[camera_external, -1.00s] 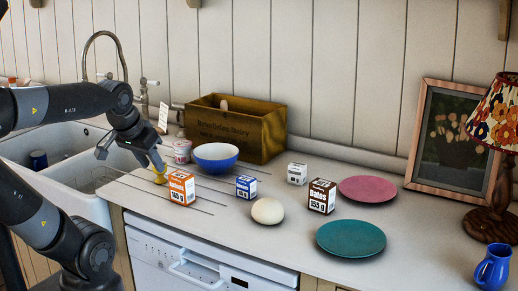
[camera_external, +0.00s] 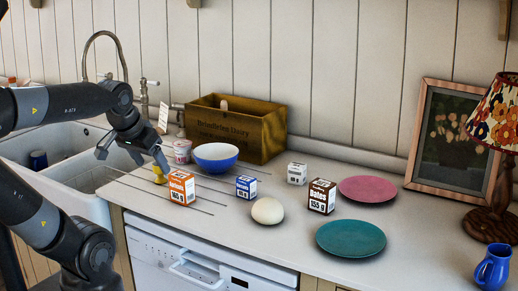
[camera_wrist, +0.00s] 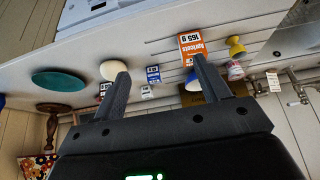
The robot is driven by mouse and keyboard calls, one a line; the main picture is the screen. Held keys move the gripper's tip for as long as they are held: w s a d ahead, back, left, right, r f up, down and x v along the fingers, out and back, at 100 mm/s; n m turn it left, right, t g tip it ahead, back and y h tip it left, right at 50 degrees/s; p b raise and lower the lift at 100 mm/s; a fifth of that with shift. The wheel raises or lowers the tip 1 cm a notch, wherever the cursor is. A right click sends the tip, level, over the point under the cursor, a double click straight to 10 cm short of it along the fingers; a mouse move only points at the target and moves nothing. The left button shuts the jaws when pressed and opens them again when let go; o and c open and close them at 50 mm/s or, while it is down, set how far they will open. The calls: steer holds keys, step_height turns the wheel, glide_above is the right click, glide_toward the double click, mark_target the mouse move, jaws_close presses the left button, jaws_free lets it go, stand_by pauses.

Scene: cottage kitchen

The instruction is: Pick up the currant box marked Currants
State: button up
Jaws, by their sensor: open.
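No box shows a readable Currants label. A small blue-and-white box (camera_external: 246,187) stands mid-counter, its name too small to read; it also shows between my fingers in the wrist view (camera_wrist: 153,75). A small pale box (camera_external: 297,173) behind it is also unreadable, and shows in the wrist view (camera_wrist: 147,92). An orange-and-white box (camera_external: 181,188) reads Apricots, 165 g, in the wrist view (camera_wrist: 192,43). A brown-and-white box (camera_external: 321,196) seems to read Dates, 155 g. My gripper (camera_external: 150,160) is open and empty, above the counter near the sink, left of the boxes.
A blue bowl (camera_external: 216,160) and wooden crate (camera_external: 270,130) stand behind. A yellow cup (camera_external: 159,177) is by my gripper. Thin rods (camera_external: 130,187) lie on the counter. Teal (camera_external: 350,238) and pink plates (camera_external: 367,189) are right.

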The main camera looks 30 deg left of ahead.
steer(key=g, duration=0.1)
glide_toward(244, 179)
steer(key=w+f, duration=0.2)
steer(key=shift+m, duration=0.4)
steer(key=x, duration=0.4)
steer(key=shift+f, duration=0.35)
steer(key=f, duration=0.4)
steer(key=shift+w+d, duration=0.15)
steer(key=shift+w, duration=0.05)
steer(key=shift+w+f, duration=0.3)
steer(key=shift+f, duration=0.35)
steer(key=c, duration=1.1)
